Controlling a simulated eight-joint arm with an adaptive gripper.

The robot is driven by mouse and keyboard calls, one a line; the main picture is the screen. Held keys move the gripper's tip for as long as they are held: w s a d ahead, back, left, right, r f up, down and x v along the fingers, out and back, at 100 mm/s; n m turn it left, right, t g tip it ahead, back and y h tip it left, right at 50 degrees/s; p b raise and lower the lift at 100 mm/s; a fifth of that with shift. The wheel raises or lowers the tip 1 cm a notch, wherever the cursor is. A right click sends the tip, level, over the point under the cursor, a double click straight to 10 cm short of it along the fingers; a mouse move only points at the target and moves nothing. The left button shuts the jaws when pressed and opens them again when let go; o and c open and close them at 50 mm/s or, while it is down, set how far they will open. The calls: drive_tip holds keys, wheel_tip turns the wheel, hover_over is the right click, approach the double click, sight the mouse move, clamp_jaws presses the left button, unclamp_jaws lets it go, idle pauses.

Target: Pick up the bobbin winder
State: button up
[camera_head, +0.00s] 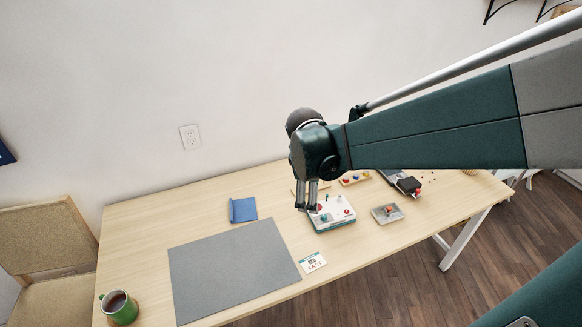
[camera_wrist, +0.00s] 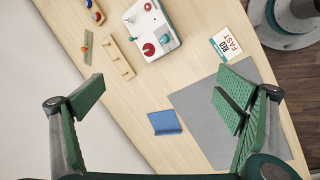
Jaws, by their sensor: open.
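The bobbin winder looks to be the white and teal box with red and teal knobs (camera_head: 334,213); I cannot be certain of this. It stands on the wooden table right of the grey mat. In the wrist view the same box (camera_wrist: 148,30) is at the top centre, beyond my fingertips. My gripper (camera_head: 307,209) points down and overlaps the box's left side in the head view, hiding part of it.
A blue folded item (camera_head: 243,209), a grey mat (camera_head: 232,266) and a FAST card (camera_head: 312,262) lie nearby. A small grey tray (camera_head: 386,214) and a dark device (camera_head: 408,185) are to the right. A wooden peg rack (camera_wrist: 117,58) is beside the box. A green mug (camera_head: 119,307) stands front left.

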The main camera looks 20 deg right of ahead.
sight(331, 209)
drive_tip(key=w+d+f+n+g, duration=0.1)
drive_tip(key=w+d+f+n, duration=0.1)
drive_tip(key=f, duration=0.3)
drive_tip(key=w+d+f+n+g+h+b, duration=0.1)
drive_tip(key=w+d+f+n, duration=0.1)
drive_tip(key=d+f, duration=0.2)
drive_tip(key=w+d+f+n+g+b, duration=0.1)
drive_tip(key=w+d+f+n, duration=0.1)
drive_tip(key=f, duration=0.4)
drive_tip(key=shift+w+d+f, duration=0.2)
drive_tip(key=shift+d+f, duration=0.05)
drive_tip(key=shift+d, duration=0.3)
drive_tip(key=shift+w+d+f+n+h, duration=0.1)
drive_tip(key=shift+d+f+n+h, duration=0.25)
drive_tip(key=shift+f, duration=0.35)
drive_tip(key=shift+f, duration=0.1)
drive_tip(key=shift+x, duration=1.2)
drive_tip(key=shift+b+x, duration=0.95)
drive_tip(key=shift+x, duration=1.65)
drive_tip(key=c, duration=1.4)
